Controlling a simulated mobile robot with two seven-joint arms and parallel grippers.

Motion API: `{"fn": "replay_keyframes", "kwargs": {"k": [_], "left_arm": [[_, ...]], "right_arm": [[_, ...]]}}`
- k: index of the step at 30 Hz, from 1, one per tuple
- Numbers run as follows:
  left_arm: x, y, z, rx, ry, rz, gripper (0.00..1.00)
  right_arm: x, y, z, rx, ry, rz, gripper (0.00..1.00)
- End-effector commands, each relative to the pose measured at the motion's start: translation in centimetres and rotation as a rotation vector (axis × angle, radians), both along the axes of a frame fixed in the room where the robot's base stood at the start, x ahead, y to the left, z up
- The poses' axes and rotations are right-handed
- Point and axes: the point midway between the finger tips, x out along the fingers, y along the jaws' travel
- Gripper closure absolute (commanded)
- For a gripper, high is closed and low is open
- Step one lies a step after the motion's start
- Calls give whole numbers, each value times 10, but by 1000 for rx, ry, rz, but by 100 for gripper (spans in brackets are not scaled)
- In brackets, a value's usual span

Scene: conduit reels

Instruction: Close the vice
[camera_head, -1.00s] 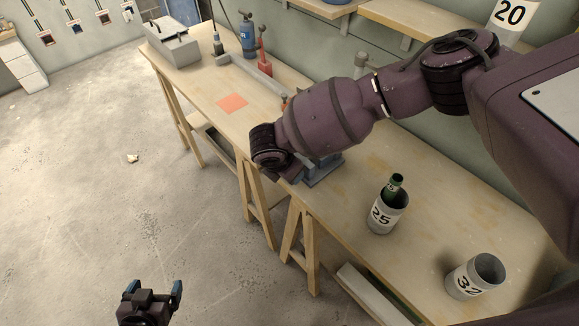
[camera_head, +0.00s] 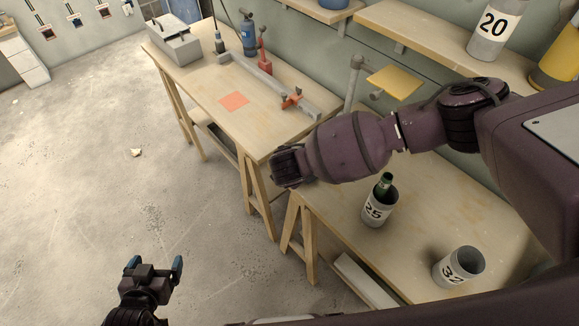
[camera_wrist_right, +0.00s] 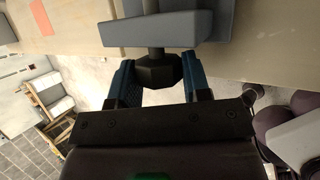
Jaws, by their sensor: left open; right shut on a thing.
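The vice (camera_wrist_right: 160,25) shows in the right wrist view as a grey body at the top, at the edge of the pale bench. A screw runs from it to a dark faceted knob (camera_wrist_right: 158,73). My right gripper (camera_wrist_right: 157,78) has its two blue fingers on either side of the knob and is shut on it. How far apart the vice jaws are cannot be told. In the head view my right arm hides the vice and the right gripper. My left gripper (camera_head: 155,268) is open and empty above the floor at the lower left, away from the bench.
On the wooden bench (camera_head: 330,215) stand a can marked 25 (camera_head: 375,212) with a green bottle in it and a can marked 32 (camera_head: 450,270). A red-orange clamp (camera_head: 293,99) and an orange square (camera_head: 234,100) lie on the farther bench. The floor at left is mostly clear.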

Motion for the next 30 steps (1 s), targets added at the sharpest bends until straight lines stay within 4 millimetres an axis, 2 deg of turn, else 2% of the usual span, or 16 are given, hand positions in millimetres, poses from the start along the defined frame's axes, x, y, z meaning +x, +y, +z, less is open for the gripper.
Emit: {"fn": "replay_keyframes", "kwargs": {"k": [8,9,13,23,30], "left_arm": [[-1,0,-1,0,1,0,10],[-1,0,-1,0,2,0,10],[-3,0,-2,0,5,2,10],[-5,1,-3,0,10,4,10],[-4,1,3,0,6,2,10]], "right_arm": [[0,1,1,2,-1,1,80],[0,1,1,2,-1,1,50],[0,1,1,0,-1,1,32],[-1,0,3,-1,0,1,32],[-17,2,27,1,0,2,32]]}}
